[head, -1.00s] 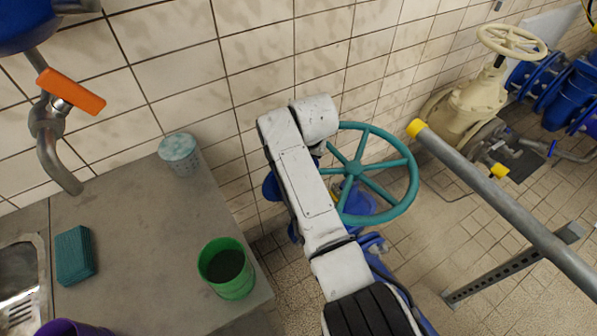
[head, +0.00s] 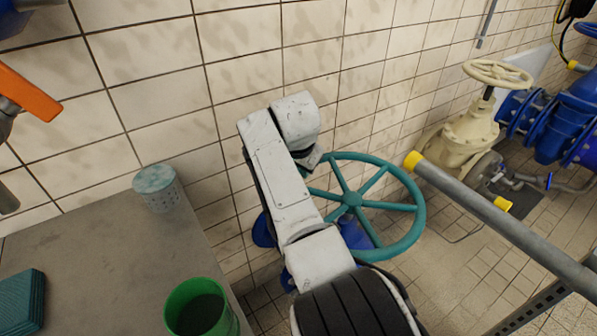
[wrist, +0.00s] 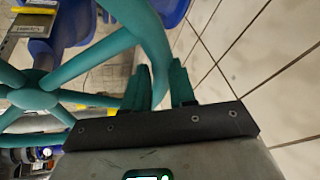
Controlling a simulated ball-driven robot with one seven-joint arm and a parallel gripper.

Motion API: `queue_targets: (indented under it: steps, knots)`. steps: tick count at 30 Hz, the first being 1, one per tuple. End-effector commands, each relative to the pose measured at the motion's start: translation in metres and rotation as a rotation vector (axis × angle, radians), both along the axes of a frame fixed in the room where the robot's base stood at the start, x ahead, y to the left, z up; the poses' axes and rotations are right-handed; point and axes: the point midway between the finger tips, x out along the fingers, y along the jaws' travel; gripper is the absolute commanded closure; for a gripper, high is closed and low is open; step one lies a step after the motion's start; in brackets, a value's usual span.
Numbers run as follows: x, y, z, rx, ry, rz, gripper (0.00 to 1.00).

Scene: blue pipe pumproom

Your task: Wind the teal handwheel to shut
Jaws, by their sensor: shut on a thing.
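The teal handwheel (head: 352,199) lies tilted beside the tiled wall, with a round rim and several spokes, on a blue valve body. It fills the left of the wrist view, where its hub (wrist: 33,90) shows. My gripper (wrist: 163,88) has its two teal fingers on either side of the rim, shut on it. In the head view my white arm covers the near left part of the wheel, and my fingers are hidden behind the arm's end.
A grey counter (head: 95,250) with a green cup (head: 200,308) and a perforated teal-lidded pot (head: 157,187) is at left. A grey rail (head: 490,215) with yellow fittings runs close on the wheel's right. A cream valve (head: 470,130) stands beyond.

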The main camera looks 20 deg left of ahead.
Motion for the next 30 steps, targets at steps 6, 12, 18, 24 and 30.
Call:
queue_targets:
  steps: [6, 12, 18, 24, 30]
  knots:
    - [0.0004, 0.0008, 0.0015, 0.002, -0.002, 0.000, 1.00]
    - [0.0004, 0.0007, 0.0014, 0.002, -0.002, 0.000, 0.67]
    - [0.0001, 0.0004, 0.0005, 0.001, 0.000, 0.000, 0.49]
    - [0.0000, 0.0001, 0.0003, 0.000, 0.000, 0.000, 0.49]
    - [-0.0030, 0.0001, 0.0076, 0.002, 0.000, 0.002, 0.49]
